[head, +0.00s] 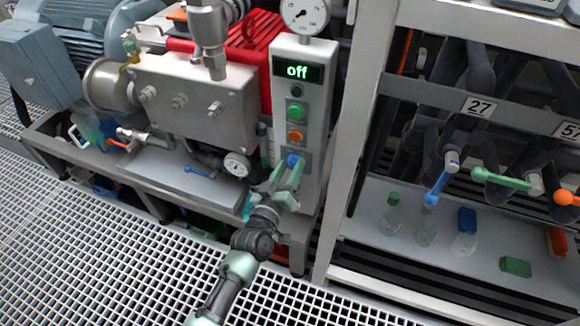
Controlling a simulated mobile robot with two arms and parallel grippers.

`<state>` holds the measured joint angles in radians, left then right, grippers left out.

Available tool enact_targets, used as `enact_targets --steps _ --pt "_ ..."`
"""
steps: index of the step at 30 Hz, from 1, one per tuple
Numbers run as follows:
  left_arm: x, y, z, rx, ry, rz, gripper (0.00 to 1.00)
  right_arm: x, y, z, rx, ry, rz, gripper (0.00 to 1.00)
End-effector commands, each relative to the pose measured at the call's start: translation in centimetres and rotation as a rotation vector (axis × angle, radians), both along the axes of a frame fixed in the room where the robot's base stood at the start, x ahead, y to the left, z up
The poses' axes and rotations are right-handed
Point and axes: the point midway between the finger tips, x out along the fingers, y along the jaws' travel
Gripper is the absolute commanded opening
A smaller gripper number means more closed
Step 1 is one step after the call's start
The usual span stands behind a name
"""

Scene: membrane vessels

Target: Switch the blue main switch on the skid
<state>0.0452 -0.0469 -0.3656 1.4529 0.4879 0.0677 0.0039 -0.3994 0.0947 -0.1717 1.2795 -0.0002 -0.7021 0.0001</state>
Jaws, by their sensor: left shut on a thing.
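The blue main switch (294,160) sits low on the front of a grey control box (315,105) on the skid. The box's display (298,71) reads "off" in green. My left gripper (290,169) reaches up from below and is shut on the blue switch, with its fingers around the knob. The fingers partly hide the switch, so I cannot tell its exact angle. My right gripper is not in view.
Green (296,112) and orange (295,137) buttons sit just above the switch. A rack post (350,130) and valve handles (500,180) stand to the right.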

Motion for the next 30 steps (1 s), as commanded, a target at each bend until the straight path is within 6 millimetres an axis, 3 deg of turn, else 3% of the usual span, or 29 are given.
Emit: enact_targets --steps 15,16,18,30 --pt "-0.01 0.02 -0.07 -0.021 0.009 0.0 0.01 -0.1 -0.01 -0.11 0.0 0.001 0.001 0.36" --pt "-0.01 0.02 -0.07 -0.021 0.009 0.0 0.44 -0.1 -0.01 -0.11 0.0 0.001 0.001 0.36" --pt "-0.01 0.02 -0.07 -0.02 0.009 0.0 0.62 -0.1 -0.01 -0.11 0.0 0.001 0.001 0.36" --pt "0.0 0.02 -0.02 -0.019 0.007 0.0 0.62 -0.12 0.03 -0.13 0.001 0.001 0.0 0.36"
